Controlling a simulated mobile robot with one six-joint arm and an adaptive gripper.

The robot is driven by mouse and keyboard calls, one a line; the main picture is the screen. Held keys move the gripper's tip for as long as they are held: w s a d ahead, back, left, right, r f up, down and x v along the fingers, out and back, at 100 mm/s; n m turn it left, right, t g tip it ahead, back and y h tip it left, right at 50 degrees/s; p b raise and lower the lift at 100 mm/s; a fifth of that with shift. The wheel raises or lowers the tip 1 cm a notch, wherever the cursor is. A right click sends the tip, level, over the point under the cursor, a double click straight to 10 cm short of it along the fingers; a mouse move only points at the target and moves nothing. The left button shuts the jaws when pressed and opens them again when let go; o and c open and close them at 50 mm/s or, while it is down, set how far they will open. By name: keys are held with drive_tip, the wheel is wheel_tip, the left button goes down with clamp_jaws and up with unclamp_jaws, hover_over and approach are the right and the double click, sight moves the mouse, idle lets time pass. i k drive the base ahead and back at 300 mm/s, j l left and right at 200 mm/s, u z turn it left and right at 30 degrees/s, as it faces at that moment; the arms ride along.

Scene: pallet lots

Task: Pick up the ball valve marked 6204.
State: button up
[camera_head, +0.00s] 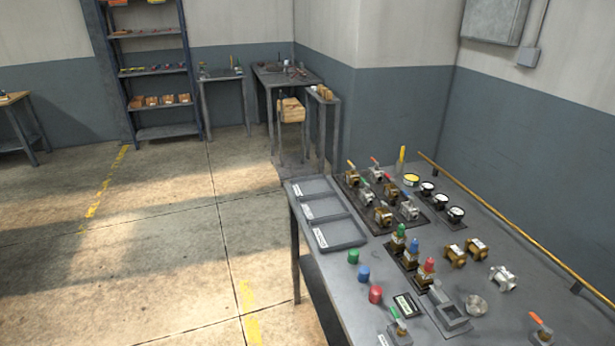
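Several ball valves with coloured lever handles stand in rows on a dark mat (373,228) on the grey workbench (345,262). A brass valve (382,215) and a silver valve (409,209) stand at the mat's front. Two more lever valves stand at the bench's near side, one green-handled (399,334) and one orange-handled (541,332). The number 6204 cannot be read on any of them. My gripper is not in view.
Three empty grey trays (340,236) line the bench's left edge. Green (353,256), blue (363,273) and red (376,294) caps stand nearby. Gauges (441,201), loose fittings (502,279) and a grey block (446,312) crowd the bench. Open floor (170,250) lies left.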

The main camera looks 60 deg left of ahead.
sight(352, 178)
drive_tip(key=u, duration=1.75)
drive_tip(key=i+j+z, duration=0.15)
drive_tip(key=z, duration=0.3)
drive_tip(key=i+j+z, duration=0.2)
drive_tip(key=z, duration=0.2)
drive_tip(key=i+j+z, duration=0.15)
drive_tip(key=z, duration=0.3)
drive_tip(key=i+j+z, duration=0.1)
drive_tip(key=j+z, duration=0.35)
drive_tip(key=i+j+z, duration=0.1)
drive_tip(key=j+z, duration=0.15)
drive_tip(key=j, duration=0.95)
drive_tip(key=j+z, duration=0.25)
drive_tip(key=j, duration=2.7)
